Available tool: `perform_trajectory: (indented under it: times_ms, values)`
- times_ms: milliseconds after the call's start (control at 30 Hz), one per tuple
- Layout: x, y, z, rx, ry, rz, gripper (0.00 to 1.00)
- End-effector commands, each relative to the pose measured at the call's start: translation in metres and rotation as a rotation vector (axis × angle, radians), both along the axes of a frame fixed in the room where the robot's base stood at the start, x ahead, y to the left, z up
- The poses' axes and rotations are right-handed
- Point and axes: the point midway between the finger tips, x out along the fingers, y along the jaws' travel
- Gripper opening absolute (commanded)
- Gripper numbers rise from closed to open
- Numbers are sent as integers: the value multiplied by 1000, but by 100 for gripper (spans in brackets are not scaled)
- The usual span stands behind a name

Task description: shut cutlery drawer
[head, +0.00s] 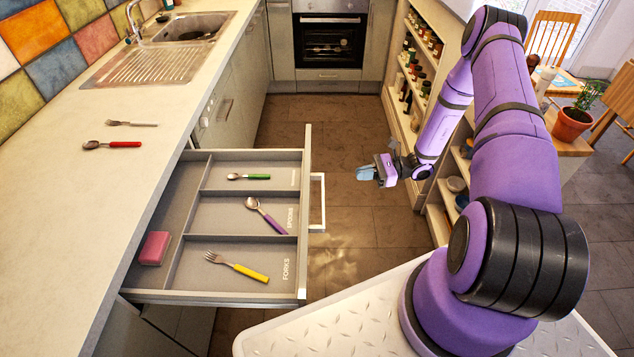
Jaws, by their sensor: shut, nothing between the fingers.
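The cutlery drawer (304,263) is pulled out from under the counter on the left. Its white bar handle (321,201) faces right. Inside, a yellow-handled fork (240,268) lies in the compartment marked FORKS, a purple-handled spoon (267,215) in the one marked SPOONS, and a green-handled spoon (248,177) in the far one. A pink block (155,248) sits in the compartment at the left. My gripper (362,173) is shut and empty, to the right of the handle and apart from it, over the floor.
A red-handled spoon (112,145) and a fork (131,123) lie on the counter (60,220) near the sink (185,40). Shelves with bottles (418,70) stand behind my arm. An oven (331,40) is at the back. The floor (340,135) between is clear.

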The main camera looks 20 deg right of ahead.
Motion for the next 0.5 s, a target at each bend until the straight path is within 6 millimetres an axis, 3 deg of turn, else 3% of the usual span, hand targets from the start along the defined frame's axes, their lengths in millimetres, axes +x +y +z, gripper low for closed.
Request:
perform_trajectory:
  times_ms: [100, 200, 500]
  values:
    - [-6, -1, -27, 53, 33, -66, 0]
    - [-8, -2, -40, 79, 48, -101, 0]
    - [-3, 13, -47, 93, 56, -118, 0]
